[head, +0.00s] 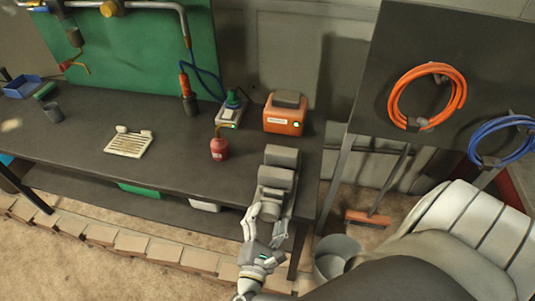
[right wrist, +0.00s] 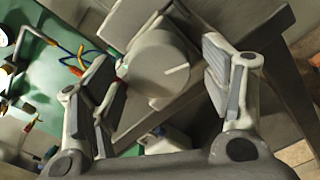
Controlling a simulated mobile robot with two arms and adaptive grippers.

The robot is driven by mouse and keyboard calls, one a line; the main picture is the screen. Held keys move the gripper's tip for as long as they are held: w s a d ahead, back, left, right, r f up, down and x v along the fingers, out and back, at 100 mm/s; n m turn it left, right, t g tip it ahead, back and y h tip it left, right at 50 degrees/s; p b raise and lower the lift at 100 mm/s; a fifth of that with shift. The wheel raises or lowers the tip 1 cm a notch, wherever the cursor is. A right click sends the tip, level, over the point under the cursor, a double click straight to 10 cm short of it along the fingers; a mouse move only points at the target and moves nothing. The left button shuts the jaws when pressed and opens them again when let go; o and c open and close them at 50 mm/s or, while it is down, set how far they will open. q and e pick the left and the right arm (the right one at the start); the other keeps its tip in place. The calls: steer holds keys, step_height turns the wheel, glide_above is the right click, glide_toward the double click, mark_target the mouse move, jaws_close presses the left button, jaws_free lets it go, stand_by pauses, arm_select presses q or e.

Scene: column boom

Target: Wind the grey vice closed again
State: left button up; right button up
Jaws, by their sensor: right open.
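The grey vice (head: 281,156) sits at the right front corner of the dark workbench. My right gripper (head: 266,218) is at the near end of the vice, by the bench's front edge. In the right wrist view the open fingers stand on either side of a round grey handwheel (right wrist: 160,65) with a pale line on its face. The fingers look apart from its rim. The gripper partly hides the wheel in the head view. My left gripper is not in view.
A white tray (head: 130,144) lies further left. A grey bucket (head: 335,258) stands on the floor right of the bench.

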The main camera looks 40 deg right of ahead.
steer(key=v, duration=1.1)
steer(key=shift+s+a, duration=0.2)
